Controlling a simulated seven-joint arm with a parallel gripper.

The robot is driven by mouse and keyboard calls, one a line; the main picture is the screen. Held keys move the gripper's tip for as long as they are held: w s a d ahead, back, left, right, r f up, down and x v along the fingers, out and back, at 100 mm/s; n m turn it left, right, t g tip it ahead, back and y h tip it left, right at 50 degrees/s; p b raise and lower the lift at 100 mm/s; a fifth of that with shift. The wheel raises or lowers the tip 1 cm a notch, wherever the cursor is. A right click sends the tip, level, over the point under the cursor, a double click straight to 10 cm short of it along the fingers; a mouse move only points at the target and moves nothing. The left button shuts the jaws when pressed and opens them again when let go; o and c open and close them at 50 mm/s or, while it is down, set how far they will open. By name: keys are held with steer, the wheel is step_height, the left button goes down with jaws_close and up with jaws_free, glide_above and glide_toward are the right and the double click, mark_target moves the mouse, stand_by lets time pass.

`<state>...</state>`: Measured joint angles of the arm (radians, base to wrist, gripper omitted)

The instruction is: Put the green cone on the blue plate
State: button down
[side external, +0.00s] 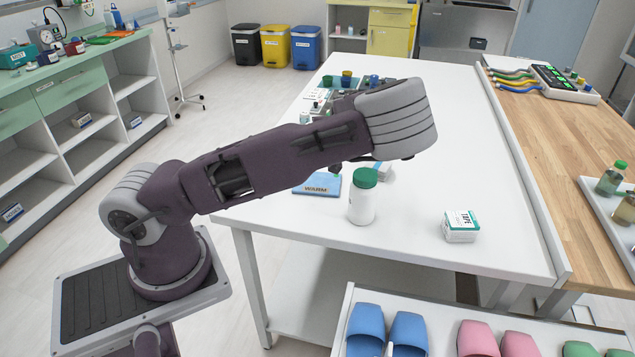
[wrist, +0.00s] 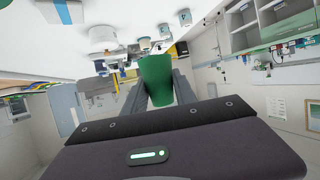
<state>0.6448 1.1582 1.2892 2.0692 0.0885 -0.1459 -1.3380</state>
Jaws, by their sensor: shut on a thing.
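The green cone (wrist: 157,80) is between the two fingers of my gripper (wrist: 158,92) in the wrist view. My gripper is shut on it, with its wide end pointing away from the palm. In the side external view my arm hides the gripper and most or all of the cone. A flat blue plate (side external: 317,185) lettered WARM lies on the white table, below my forearm. Its far edge is partly hidden by the arm. The wrist view does not clearly show the plate.
A white bottle with a green lid (side external: 362,200) stands just right of the plate. A small white and green box (side external: 460,226) sits on the table (side external: 462,120) farther right. Several small items stand behind my arm. The table's right half is mostly clear.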

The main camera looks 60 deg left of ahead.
mark_target(318, 182)
steer(key=s+f, duration=0.1)
steer(key=f, duration=0.4)
steer(key=s+a+f, duration=0.1)
steer(key=f, duration=0.4)
steer(key=s+a+f, duration=0.1)
steer(key=f, duration=0.3)
steer(key=shift+f, duration=0.4)
steer(key=c, duration=1)
jaws_free()
steer(key=shift+f, duration=0.15)
